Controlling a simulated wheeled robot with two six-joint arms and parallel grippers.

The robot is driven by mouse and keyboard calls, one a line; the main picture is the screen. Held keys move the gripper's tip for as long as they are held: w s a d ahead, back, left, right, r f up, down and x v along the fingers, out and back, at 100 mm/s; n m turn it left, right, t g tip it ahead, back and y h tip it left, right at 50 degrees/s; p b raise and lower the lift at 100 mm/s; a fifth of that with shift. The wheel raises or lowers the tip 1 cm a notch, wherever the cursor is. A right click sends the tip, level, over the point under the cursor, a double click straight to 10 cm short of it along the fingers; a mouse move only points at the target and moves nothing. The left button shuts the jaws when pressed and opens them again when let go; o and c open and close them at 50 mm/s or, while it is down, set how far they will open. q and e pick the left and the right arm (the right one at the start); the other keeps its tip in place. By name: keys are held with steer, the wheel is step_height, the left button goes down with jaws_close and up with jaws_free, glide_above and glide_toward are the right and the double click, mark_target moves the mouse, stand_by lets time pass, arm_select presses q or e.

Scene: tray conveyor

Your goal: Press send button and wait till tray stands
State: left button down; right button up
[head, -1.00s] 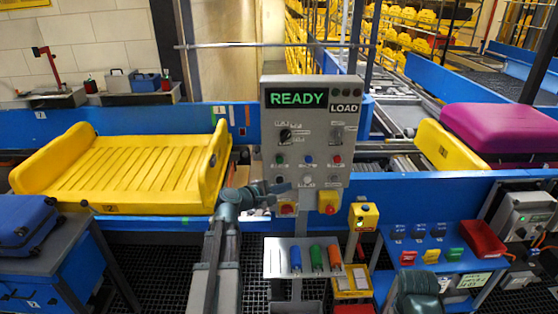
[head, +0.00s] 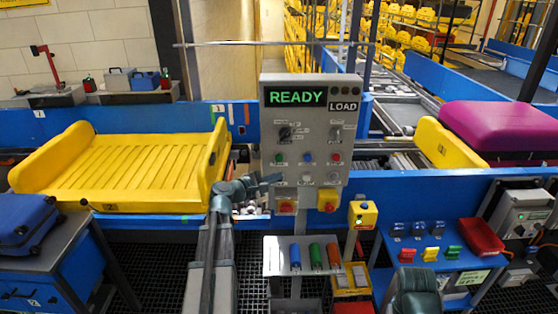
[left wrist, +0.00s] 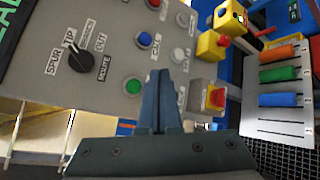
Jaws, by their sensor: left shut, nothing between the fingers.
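The grey control panel (head: 322,130) stands in the middle of the head view, with a lit green READY and a white LOAD sign. It has a green button (left wrist: 133,86), a blue button (left wrist: 143,39) and a red one in one row, with pale buttons such as this one (left wrist: 181,55) below. I cannot read which is send. My left gripper (head: 278,179) is shut and empty, its tips close before the panel below the green button, hiding part of the lower row. Contact cannot be told. An empty yellow tray (head: 50,192) lies on the conveyor at left.
Red stop buttons on yellow boxes (head: 327,201) sit at the panel's foot. A rack (head: 268,262) with blue, green and orange cylinders stands below. Another yellow tray (head: 437,142) carries a purple suitcase (head: 500,128) at right. A blue suitcase (head: 25,222) lies at left.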

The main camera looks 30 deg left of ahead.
mark_target(279, 158)
arm_select(q)
steer(key=shift+w+a, duration=0.6)
steer(key=shift+w, duration=0.4)
steer(key=shift+w+a, duration=0.6)
steer(key=shift+w, duration=0.35)
steer(key=shift+w+a, duration=0.6)
steer(key=shift+w, duration=0.4)
steer(key=shift+w, duration=0.1)
steer(key=shift+w+a, duration=0.25)
steer(key=shift+w+a, duration=0.25)
steer(key=shift+w, duration=0.2)
stand_by(0.5)
stand_by(0.3)
steer(key=shift+s+d, duration=0.5)
steer(key=shift+s, duration=0.3)
